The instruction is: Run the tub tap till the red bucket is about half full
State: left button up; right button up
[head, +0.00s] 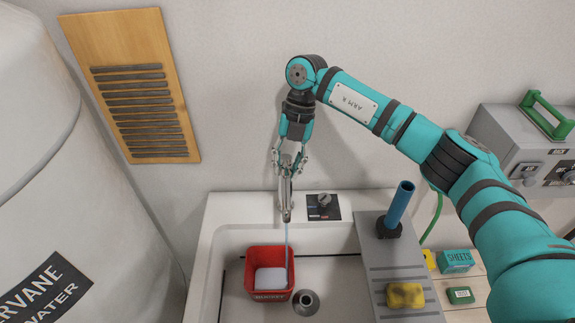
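The red bucket (253,283) stands upright in the white tub (213,262), left of the drain fitting. A thin blue stream of water (287,238) falls into the bucket's right side. A pale surface (270,278) shows inside, below the rim; its exact level is hard to judge. My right gripper (286,205) points down above the tub's back edge, in line with the stream. It overlaps the tap spout, so I cannot tell whether it touches or grips it. A dark knob (324,200) sits on a black panel right of the gripper. My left gripper is not in view.
A grey ribbed board (375,285) at the tub's right holds a blue upright tube (399,208) and a yellow sponge (405,295). Small boxes (457,261) lie farther right. A large white tank (60,150) stands left. A drain fitting (306,302) is beside the bucket.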

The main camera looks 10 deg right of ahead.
jog(key=shift+o, duration=0.7)
jog(key=shift+r, duration=0.1)
jog(key=shift+a, duration=0.15)
jog(key=v, duration=0.7)
jog(key=shift+r, duration=0.3)
jog(key=shift+c, duration=0.4)
